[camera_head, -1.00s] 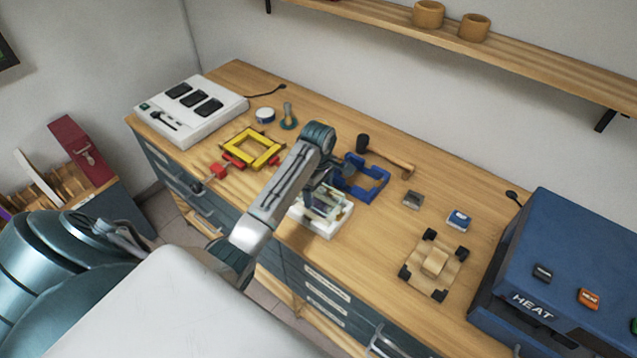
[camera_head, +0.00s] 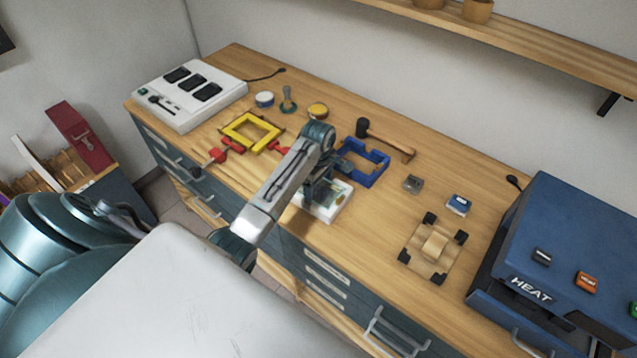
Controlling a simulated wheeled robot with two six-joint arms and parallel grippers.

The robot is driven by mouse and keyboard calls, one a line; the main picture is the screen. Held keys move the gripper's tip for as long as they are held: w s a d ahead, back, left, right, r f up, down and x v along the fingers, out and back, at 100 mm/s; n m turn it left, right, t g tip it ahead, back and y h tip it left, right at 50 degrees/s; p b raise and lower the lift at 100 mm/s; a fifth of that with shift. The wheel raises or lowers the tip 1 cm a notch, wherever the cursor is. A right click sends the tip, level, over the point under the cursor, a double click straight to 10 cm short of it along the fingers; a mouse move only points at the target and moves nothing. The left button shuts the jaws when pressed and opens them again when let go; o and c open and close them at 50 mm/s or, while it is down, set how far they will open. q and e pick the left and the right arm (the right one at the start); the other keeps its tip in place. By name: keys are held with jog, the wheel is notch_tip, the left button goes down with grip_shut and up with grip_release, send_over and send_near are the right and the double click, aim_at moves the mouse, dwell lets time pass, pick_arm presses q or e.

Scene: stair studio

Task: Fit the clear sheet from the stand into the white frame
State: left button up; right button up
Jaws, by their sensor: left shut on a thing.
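The white frame (camera_head: 333,213) lies on the bench near its front edge, below my left gripper (camera_head: 322,196). The gripper points down over it and is shut on the clear sheet (camera_head: 339,191), which shows as a pale, glassy patch at the frame. My arm and gripper hide much of the sheet and the frame's left part. I cannot tell whether the sheet sits inside the frame or just above it. My right gripper is out of view. I cannot make out which thing is the sheet's stand.
A blue frame (camera_head: 373,176) stands close behind the white one. A yellow frame (camera_head: 238,141) with red clamps is to the left, a mallet (camera_head: 393,143) behind. A wooden board with black corners (camera_head: 420,260) and a blue heat press (camera_head: 570,245) are to the right.

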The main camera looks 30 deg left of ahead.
pick_arm(q)
jog(key=shift+f, duration=0.15)
dwell(0.5)
jog(key=o, duration=1)
jog(key=shift+c, duration=0.2)
jog(key=shift+r, duration=0.25)
notch_tip(320, 180, up, 2)
jog(key=shift+r, duration=2.75)
